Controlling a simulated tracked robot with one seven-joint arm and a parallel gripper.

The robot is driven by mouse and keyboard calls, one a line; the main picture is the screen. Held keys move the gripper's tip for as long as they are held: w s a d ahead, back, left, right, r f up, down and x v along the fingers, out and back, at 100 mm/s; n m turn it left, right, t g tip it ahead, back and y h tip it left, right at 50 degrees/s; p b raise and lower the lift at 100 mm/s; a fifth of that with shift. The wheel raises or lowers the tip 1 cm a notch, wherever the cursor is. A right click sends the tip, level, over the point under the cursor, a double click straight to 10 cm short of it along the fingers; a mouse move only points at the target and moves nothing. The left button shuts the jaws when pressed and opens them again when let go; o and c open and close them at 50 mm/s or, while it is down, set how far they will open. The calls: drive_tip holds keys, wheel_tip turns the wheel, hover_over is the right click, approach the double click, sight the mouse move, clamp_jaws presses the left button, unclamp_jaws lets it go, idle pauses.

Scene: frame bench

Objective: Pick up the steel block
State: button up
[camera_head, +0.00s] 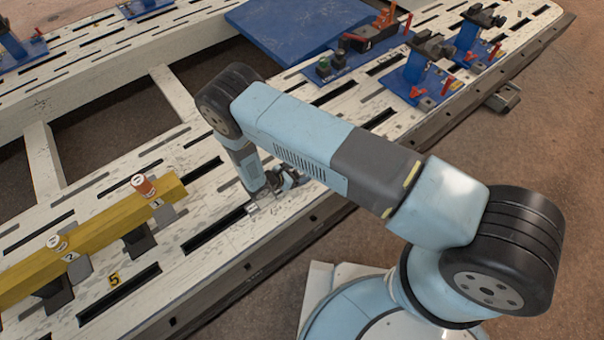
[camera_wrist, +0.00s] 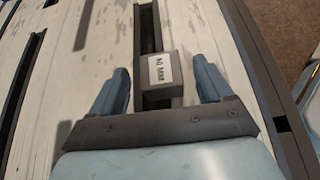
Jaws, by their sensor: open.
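The steel block (camera_wrist: 161,90) shows in the wrist view as a small dark grey block with a white label on top. It sits on the slotted bench, over or beside a dark slot. My gripper (camera_wrist: 163,88) is open, with one blue finger to the left of the block and one to the right. There are gaps between the fingers and the block. In the head view my gripper (camera_head: 273,190) is low over the white bench, and a small light patch beside it may be the block's label; the arm hides much of that spot.
The white slotted bench (camera_head: 225,222) runs diagonally. A yellow beam (camera_head: 110,230) on dark supports lies to the left. Blue clamp fixtures (camera_head: 420,80) with red handles and a blue plate (camera_head: 295,25) are toward the upper right. The bench edge is close to my gripper.

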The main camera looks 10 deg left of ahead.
clamp_jaws()
idle(0.7)
